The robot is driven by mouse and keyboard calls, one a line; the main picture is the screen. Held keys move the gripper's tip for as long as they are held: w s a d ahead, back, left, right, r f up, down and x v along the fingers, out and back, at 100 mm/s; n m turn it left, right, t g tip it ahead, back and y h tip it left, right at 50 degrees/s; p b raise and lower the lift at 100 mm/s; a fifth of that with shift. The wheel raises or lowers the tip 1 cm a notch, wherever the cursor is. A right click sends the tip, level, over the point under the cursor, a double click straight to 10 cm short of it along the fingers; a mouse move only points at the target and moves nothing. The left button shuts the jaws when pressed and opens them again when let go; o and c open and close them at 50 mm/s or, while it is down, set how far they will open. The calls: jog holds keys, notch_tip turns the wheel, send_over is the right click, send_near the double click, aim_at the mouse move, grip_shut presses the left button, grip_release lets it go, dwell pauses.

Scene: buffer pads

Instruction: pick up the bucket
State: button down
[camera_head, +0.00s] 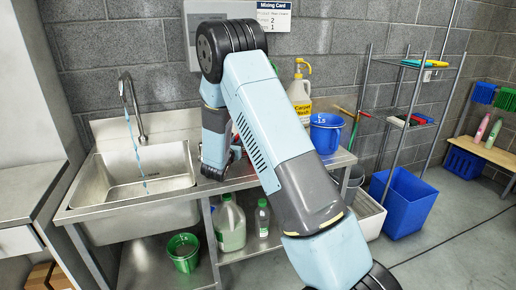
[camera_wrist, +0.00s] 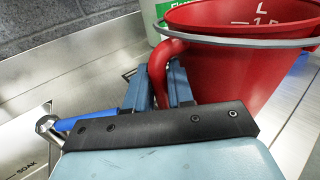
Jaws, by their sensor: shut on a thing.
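In the head view my arm hides nearly all of the gripper and the red bucket. A blue bucket (camera_head: 326,135) stands on the counter to the right of my arm.
A steel sink (camera_head: 140,190) with a tap is on the left. A green-capped jug (camera_head: 230,225) sits on the lower shelf. A blue bin (camera_head: 402,200) stands on the floor at right.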

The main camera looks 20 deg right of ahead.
dwell(0.4)
jog(key=shift+r, duration=0.3)
notch_tip(320, 180, up, 2)
jog(key=shift+r, duration=0.1)
jog(key=s+a+r, duration=0.7)
jog(key=s+r, duration=0.3)
jog(key=s, duration=0.1)
jog(key=shift+s+a, duration=0.25)
jog(key=shift+s, duration=0.15)
jog(key=shift+r, duration=0.1)
